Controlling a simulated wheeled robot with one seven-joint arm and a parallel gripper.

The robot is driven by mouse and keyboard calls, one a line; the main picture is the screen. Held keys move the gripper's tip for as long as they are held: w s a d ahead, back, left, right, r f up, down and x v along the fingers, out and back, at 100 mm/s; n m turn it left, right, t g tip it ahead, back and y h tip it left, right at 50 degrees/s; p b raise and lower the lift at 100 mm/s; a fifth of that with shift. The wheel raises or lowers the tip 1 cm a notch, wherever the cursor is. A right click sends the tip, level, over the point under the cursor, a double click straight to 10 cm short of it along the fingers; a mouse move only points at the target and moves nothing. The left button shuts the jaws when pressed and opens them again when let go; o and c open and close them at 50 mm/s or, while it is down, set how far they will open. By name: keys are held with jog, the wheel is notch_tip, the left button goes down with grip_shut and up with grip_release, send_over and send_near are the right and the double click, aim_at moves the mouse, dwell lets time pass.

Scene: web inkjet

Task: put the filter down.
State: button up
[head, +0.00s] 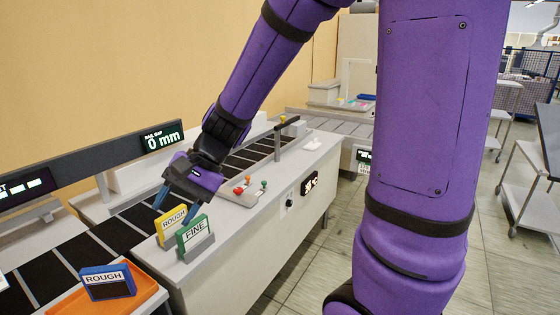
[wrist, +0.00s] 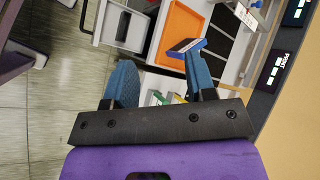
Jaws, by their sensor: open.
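The filter, a blue block with a white ROUGH label (head: 107,283), stands in the orange tray (head: 150,288) at the lower left of the head view. It also shows in the wrist view (wrist: 187,46), just beyond the tip of the right-hand finger. My gripper (head: 172,207) is above the near edge of the machine, right of the filter and apart from it in the head view. In the wrist view its two blue fingers (wrist: 160,75) are wide apart with nothing held between them. The filter's underside is hidden.
A yellow ROUGH card (head: 171,221) and a green FINE card (head: 194,236) stand close below my fingers. A dark slatted conveyor (head: 92,242) runs behind them. A control box with coloured knobs (head: 243,191) is to the right. A display (head: 163,138) reads 0 mm.

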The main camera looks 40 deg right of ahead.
jog(key=s+d+r+n+t+h, duration=0.2)
jog(key=s+d+r+n+h, duration=0.1)
jog(key=s+d+r+h, duration=0.1)
jog(key=s+d+r+n+t+h, duration=0.2)
jog(key=s+d+r+n+h, duration=0.2)
jog(key=s+d+r, duration=0.2)
jog(key=s+d, duration=0.2)
jog(key=s, duration=0.2)
jog(key=shift+s+d+r, duration=0.15)
jog(key=shift+s, duration=0.2)
